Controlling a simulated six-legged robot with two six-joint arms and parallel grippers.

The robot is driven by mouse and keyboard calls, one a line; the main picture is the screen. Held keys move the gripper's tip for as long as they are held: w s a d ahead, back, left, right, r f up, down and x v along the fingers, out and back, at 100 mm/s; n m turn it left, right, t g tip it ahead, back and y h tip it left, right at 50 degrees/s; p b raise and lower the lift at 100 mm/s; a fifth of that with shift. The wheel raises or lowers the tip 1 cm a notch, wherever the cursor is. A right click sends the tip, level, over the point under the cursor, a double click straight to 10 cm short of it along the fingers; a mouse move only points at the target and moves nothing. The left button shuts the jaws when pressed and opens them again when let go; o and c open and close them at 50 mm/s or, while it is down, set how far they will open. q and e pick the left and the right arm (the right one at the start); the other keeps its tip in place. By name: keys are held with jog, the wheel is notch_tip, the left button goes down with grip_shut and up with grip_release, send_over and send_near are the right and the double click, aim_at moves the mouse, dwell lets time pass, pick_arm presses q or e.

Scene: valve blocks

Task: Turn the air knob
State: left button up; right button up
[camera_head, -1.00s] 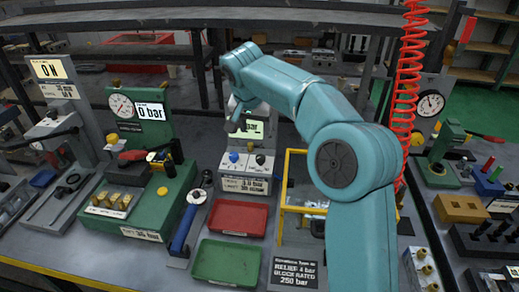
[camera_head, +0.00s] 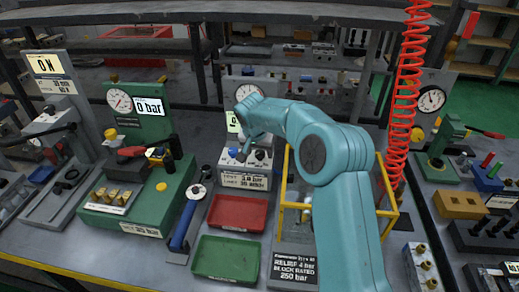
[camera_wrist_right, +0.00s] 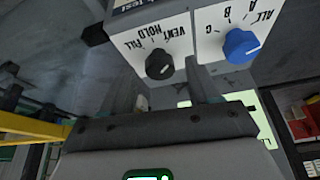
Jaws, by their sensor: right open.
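A small light-grey block (camera_head: 245,180) stands behind the red tray, with a blue knob (camera_head: 234,152) and a black knob (camera_head: 259,155) on it. In the right wrist view the black knob (camera_wrist_right: 159,65) is marked FILL, VENT and HOLD, and the blue knob (camera_wrist_right: 240,46) ALL, A, B and C. My right gripper (camera_head: 248,147) is over the block, by the knobs. Its fingers (camera_wrist_right: 165,82) are open and point towards the black knob, which appears between them; contact cannot be told. My left gripper is not in view. No label names the air knob.
A gauge (camera_head: 248,92) stands behind the block. A red tray (camera_head: 238,228) and a green tray (camera_head: 226,280) lie in front. A yellow frame (camera_head: 390,205) is right of the block, beside my arm. A green gauge unit (camera_head: 165,222) is at left.

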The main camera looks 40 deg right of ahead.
jog(key=c, duration=1)
jog(key=shift+c, duration=0.2)
